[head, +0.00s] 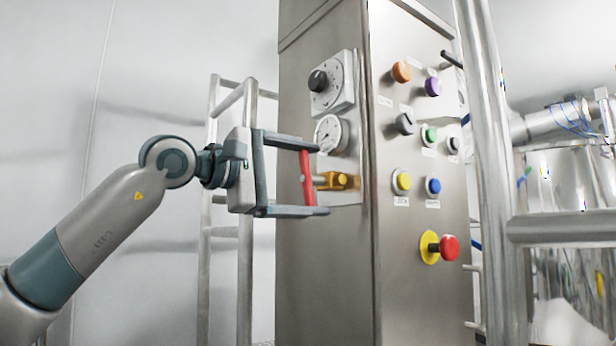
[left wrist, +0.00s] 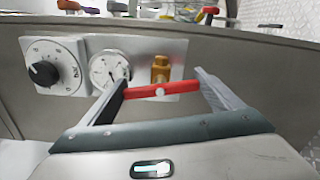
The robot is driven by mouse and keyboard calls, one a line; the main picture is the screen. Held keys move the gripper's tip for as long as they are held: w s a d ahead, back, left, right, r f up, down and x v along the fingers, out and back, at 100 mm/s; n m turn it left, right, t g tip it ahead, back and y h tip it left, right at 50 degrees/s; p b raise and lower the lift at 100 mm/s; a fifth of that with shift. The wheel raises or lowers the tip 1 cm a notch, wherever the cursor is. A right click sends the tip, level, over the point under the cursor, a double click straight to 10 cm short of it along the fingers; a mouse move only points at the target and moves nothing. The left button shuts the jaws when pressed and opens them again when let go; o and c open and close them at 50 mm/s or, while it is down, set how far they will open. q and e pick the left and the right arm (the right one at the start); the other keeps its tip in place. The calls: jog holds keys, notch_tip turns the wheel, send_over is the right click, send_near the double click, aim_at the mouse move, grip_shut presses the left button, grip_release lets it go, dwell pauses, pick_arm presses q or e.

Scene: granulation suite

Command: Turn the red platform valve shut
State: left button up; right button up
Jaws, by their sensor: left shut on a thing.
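The red valve handle (head: 307,178) is a short bar on a brass valve body (head: 340,181) on the side face of the steel cabinet. In the head view the bar stands nearly upright, leaning slightly. My left gripper (head: 319,180) reaches in from the left, one finger above the bar and one below. It is shut on the bar's two ends. The left wrist view shows the red handle (left wrist: 160,91) spanning between the fingers, with the brass body (left wrist: 160,69) behind it. My right gripper is not in view.
A black dial (head: 318,81) and a round gauge (head: 328,135) sit above the valve. The cabinet front (head: 400,270) carries several coloured buttons and a red emergency knob (head: 449,247). Metal rails (head: 490,180) stand at right, and a rail frame (head: 246,270) behind my left gripper.

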pick_arm(q)
jog(key=shift+m, duration=1.3)
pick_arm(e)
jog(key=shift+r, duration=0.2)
pick_arm(q)
jog(key=shift+f, duration=0.1)
jog(key=o, duration=0.9)
jog(key=shift+s+a, duration=0.1)
jog(key=b+v, duration=0.2)
jog(key=v, duration=0.3)
jog(key=shift+a+f, duration=0.15)
jog(key=b, duration=0.4)
send_near(305, 181)
jog(key=v, duration=0.7)
jog(key=shift+r, duration=0.25)
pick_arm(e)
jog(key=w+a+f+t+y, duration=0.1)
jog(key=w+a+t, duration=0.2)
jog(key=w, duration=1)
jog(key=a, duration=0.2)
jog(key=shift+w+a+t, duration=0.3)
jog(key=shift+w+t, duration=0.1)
